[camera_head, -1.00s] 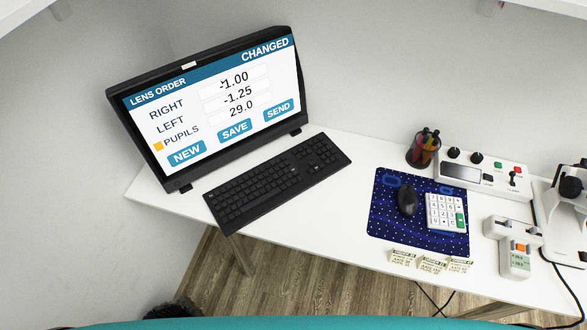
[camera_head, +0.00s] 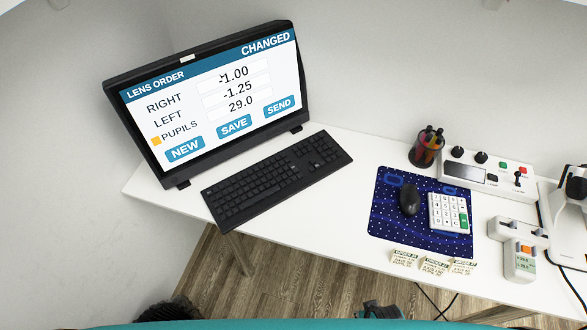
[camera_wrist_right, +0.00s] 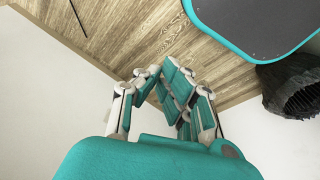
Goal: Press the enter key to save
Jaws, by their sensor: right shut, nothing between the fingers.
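A white number keypad (camera_head: 447,211) with one green key (camera_head: 463,221) lies on the blue dotted mat (camera_head: 385,226); the key's label is too small to read. The black keyboard (camera_head: 277,180) lies in front of the monitor (camera_head: 213,96). Its screen reads "LENS ORDER" and "CHANGED", with right -1.00, left -1.25, pupils 29.0 and an orange square by "PUPILS". My right gripper (camera_wrist_right: 164,72) is shut and empty in the right wrist view, above the floor. A dark and teal part of mine shows at the head view's bottom edge, away from the keypad. My left gripper is out of view.
A black mouse (camera_head: 409,200) sits left of the keypad. Behind are a pen cup (camera_head: 427,147) and a control box (camera_head: 484,176); a small white device (camera_head: 520,260) stands to the right. Paper order cards (camera_head: 434,266) line the table's front edge. The wooden floor (camera_head: 300,285) is below.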

